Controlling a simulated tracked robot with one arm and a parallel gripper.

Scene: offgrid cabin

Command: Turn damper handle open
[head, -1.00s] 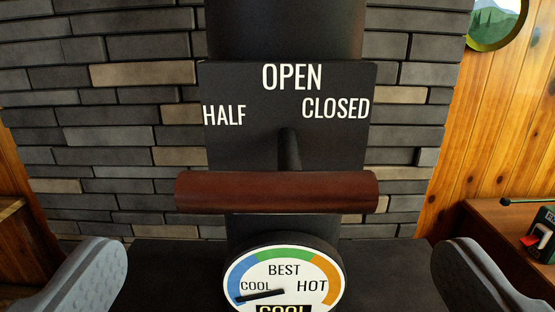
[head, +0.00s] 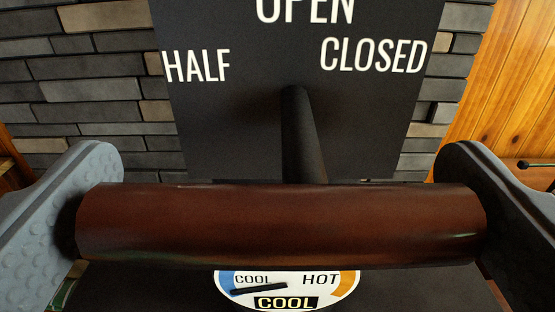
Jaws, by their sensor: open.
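The damper handle (head: 280,225) is a reddish-brown horizontal cylinder on a dark stem (head: 300,130). The stem comes out of a black plate (head: 240,110) lettered HALF, OPEN and CLOSED. The top of OPEN is cut off by the picture's upper edge. The stem's upper end lies below OPEN, between HALF and CLOSED. My gripper (head: 280,215) is open, with one grey finger at each end of the cylinder. The handle spans nearly the whole gap between the fingers. I cannot tell whether either finger touches it.
A round gauge (head: 288,285) below the handle has its needle at COOL and a COOL label; the handle hides its upper part. A grey brick wall (head: 95,90) stands behind the plate. Wood panelling (head: 510,90) is at the right.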

